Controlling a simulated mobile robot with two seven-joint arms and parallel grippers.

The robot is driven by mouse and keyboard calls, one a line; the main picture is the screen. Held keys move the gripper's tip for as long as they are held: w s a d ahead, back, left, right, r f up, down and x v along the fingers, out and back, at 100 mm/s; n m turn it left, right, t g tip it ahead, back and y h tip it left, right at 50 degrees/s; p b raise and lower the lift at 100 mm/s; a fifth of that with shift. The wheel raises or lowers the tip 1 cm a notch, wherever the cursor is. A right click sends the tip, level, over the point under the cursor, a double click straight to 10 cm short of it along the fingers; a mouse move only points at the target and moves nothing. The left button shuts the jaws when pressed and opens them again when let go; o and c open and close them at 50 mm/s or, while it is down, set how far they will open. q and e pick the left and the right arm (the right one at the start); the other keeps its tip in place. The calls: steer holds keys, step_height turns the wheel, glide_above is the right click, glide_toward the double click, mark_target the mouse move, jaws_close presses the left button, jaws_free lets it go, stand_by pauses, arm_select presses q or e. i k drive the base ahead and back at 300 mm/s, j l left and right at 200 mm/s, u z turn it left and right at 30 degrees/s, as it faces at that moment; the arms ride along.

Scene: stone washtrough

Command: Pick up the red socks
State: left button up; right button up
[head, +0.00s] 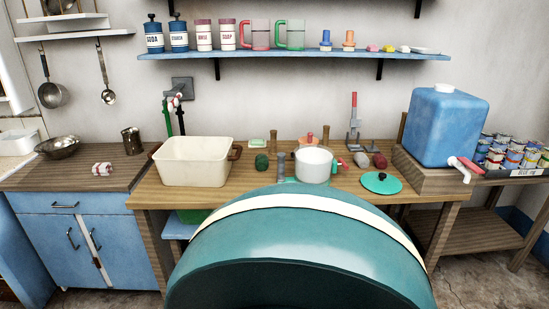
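A dark red, rounded bundle (380,160), which looks like the rolled red socks, lies on the wooden worktable (185,196) right of the middle. It sits behind a teal lid with a dark knob (381,183). A paler reddish-grey lump (361,160) lies close to its left. A dark green bundle of similar shape (262,161) lies further left, beside the cream basin. Neither of my grippers shows in the head view.
A cream basin (194,163), a white pot (313,165) and a red-and-grey upright tool (354,125) stand on the worktable. A blue water container (447,127) stands to the right. The lower middle is blocked from view.

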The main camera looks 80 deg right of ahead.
mark_target(380, 160)
steer(key=z, duration=3.05)
